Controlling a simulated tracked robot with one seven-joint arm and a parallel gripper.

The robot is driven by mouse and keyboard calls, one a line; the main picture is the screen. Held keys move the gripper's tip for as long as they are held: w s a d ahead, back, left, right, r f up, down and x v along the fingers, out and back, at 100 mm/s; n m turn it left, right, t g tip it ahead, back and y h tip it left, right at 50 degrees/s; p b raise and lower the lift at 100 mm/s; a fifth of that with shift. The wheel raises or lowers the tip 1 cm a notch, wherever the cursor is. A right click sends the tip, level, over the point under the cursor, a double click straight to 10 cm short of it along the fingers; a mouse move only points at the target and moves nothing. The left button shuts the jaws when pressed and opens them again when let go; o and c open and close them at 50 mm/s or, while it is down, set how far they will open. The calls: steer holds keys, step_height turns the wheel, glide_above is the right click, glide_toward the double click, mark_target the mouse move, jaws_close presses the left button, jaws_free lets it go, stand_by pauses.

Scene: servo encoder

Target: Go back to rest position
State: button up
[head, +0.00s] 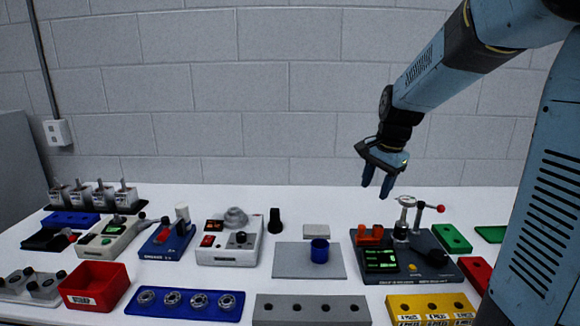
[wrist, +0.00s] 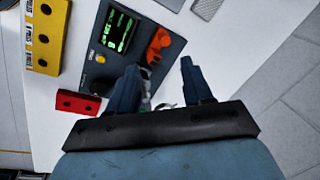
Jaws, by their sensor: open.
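My gripper (head: 378,180) hangs in the air above the back right part of the white table, fingers pointing down. Its two blue fingers are apart with nothing seen between them. In the wrist view my gripper (wrist: 165,85) also shows its fingers spread. Below it in the head view stands the dark device with a green display (head: 381,259), an orange part and a metal post with a red-tipped lever. The same device (wrist: 88,72) lies ahead and left of the fingers in the wrist view, partly hidden by the left finger.
The white table (head: 250,275) is crowded. A red bin (head: 94,285), a blue tray with several rings (head: 185,303), a grey block (head: 312,309) and a yellow block (head: 431,308) line the front. A blue cup (head: 320,251) stands on a grey plate (head: 292,262). The air around my gripper is clear.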

steer(key=s+a+r+n+t, duration=0.1)
steer(key=s+n, duration=0.4)
steer(key=s, duration=0.6)
steer(key=s+a+r+n+t+h, duration=0.1)
steer(key=s+n, duration=0.5)
steer(key=s, duration=0.6)
step_height(320, 180, up, 3)
steer(key=shift+s+f+t, duration=0.15)
steer(key=shift+f+t, duration=0.05)
steer(key=shift+t, duration=0.5)
